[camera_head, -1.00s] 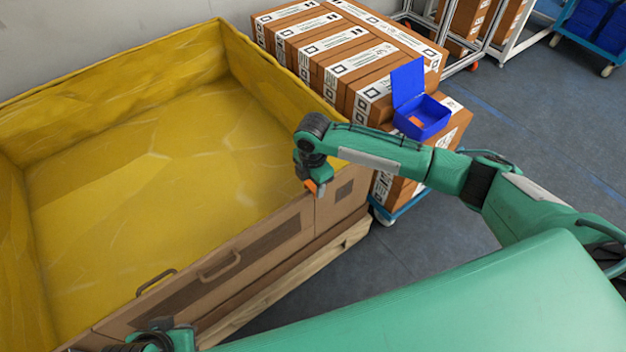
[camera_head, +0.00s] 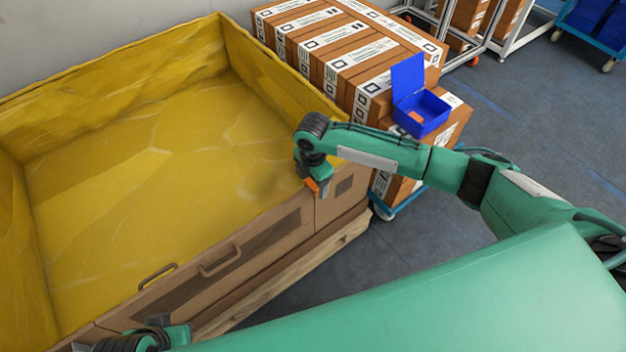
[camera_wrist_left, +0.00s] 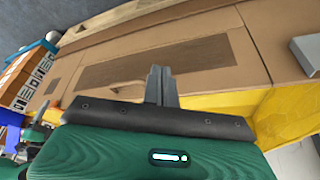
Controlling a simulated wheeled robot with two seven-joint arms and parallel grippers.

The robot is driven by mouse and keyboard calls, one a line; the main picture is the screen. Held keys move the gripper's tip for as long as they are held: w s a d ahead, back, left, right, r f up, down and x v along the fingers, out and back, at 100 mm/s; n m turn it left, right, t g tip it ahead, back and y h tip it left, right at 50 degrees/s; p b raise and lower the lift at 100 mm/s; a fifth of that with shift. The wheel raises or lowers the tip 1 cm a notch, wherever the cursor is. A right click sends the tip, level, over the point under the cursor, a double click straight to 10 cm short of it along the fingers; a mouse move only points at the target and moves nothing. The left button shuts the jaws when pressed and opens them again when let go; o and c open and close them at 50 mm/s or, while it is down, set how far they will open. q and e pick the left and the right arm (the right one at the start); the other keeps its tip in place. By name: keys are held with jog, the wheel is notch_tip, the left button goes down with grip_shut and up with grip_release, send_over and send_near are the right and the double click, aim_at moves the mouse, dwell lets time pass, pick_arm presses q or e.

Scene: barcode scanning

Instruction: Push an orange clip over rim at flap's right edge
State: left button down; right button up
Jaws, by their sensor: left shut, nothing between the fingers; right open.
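An orange clip (camera_head: 312,186) sits at the rim of the yellow-lined box, near the right edge of its brown front flap (camera_head: 225,258). My right gripper (camera_head: 321,191) is open right beside the clip and seems to touch it; its fingers partly hide the contact. I cannot tell how far the clip is over the rim. My left gripper is at the bottom left of the head view, mostly cut off. In the left wrist view its fingers (camera_wrist_left: 161,86) are shut and empty, in front of the brown cardboard wall.
A blue open bin (camera_head: 424,113) with something orange inside stands on stacked, labelled brown boxes (camera_head: 340,50) behind my right arm. The yellow lining (camera_head: 150,180) is bare. The box rests on a wooden pallet (camera_head: 285,275).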

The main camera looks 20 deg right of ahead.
aim_at(313, 183)
pick_arm(q)
jog(key=shift+g, duration=0.4)
jog(key=p+x, duration=0.1)
jog(key=x, duration=0.1)
jog(key=p+x, duration=0.1)
jog(key=x, duration=0.1)
jog(key=shift+s+f, duration=0.15)
jog(key=shift+f, duration=0.3)
pick_arm(e)
notch_tip(313, 183, up, 14)
jog(key=shift+f, duration=0.1)
